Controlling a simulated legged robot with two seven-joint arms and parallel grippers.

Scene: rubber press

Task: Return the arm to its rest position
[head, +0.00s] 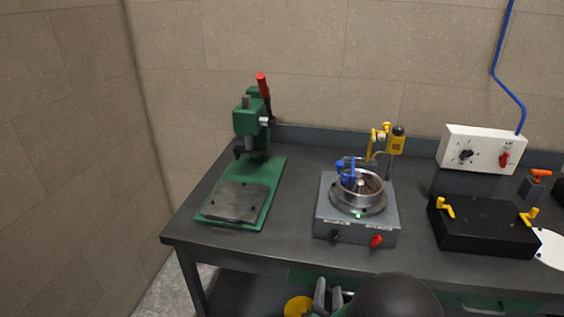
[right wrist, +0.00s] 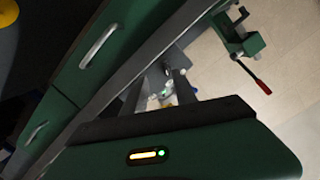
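My right gripper (head: 328,290) shows at the bottom edge of the head view, in front of the bench's front edge. Its two grey fingers point up and stand a little apart, with nothing seen held between them. In the right wrist view the fingers (right wrist: 167,80) are also apart, beyond the green gripper body with a lit indicator. A dark rounded part of my right arm shows beside the gripper in the head view. My left arm and gripper are not in view.
The dark bench (head: 290,175) carries a green press (head: 252,130) with a red lever, a grey machine (head: 330,205) with a round metal bowl, a black box (head: 480,230) with yellow clamps, and a white control box (head: 482,150). Green drawers (right wrist: 110,50) are close to the right wrist.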

